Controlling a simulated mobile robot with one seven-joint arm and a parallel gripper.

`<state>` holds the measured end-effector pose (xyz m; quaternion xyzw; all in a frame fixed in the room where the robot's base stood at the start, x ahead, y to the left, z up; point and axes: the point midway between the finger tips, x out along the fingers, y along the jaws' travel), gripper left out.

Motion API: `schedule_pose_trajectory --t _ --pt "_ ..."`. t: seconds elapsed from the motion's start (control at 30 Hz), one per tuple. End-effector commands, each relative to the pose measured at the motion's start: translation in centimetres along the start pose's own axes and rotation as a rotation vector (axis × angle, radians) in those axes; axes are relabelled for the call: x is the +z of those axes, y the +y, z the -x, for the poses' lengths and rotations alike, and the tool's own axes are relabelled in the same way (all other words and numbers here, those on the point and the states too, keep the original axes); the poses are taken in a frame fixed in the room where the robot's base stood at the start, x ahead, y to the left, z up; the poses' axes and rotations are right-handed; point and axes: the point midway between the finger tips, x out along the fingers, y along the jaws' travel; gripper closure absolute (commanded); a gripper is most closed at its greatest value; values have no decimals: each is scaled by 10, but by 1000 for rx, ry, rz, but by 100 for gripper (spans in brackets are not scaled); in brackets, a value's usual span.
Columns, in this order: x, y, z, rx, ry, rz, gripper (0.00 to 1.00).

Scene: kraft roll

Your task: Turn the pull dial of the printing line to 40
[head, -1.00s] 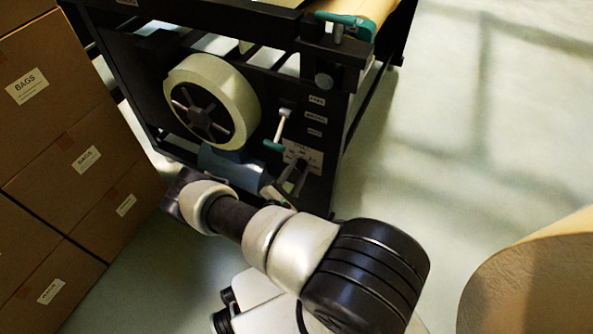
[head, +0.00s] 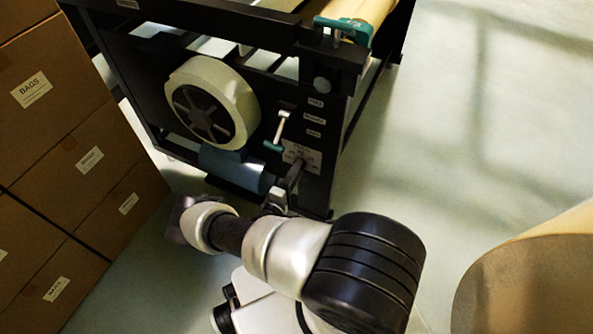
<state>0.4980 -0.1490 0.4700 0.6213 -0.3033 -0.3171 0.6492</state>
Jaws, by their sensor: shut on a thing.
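The pull dial's pale scale plate (head: 303,153) is on the lower part of the black end frame of the printing line, below several small labels. Its markings are too small to read. My gripper (head: 295,174) is at the lower part of this plate, coming from below left, and is shut on the dial's knob. The fingers largely hide the knob, so its pointer and setting cannot be read.
A teal-ended lever (head: 281,130) is just above left of the dial. A cream roll (head: 240,105) and a blue cylinder (head: 230,168) are to the left. Stacked cartons (head: 85,160) fill the left side. A large kraft roll (head: 535,275) stands lower right; floor between is clear.

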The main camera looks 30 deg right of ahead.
Motion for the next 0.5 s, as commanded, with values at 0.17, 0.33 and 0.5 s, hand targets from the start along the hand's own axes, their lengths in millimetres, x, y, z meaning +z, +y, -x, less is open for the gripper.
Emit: schedule_pose_trajectory --t 0.17,0.33,0.5 --pt "-1 1 -1 2 2 -35 87" --pt "-1 1 -1 2 2 -46 87" --pt "-1 1 -1 2 2 -46 87"
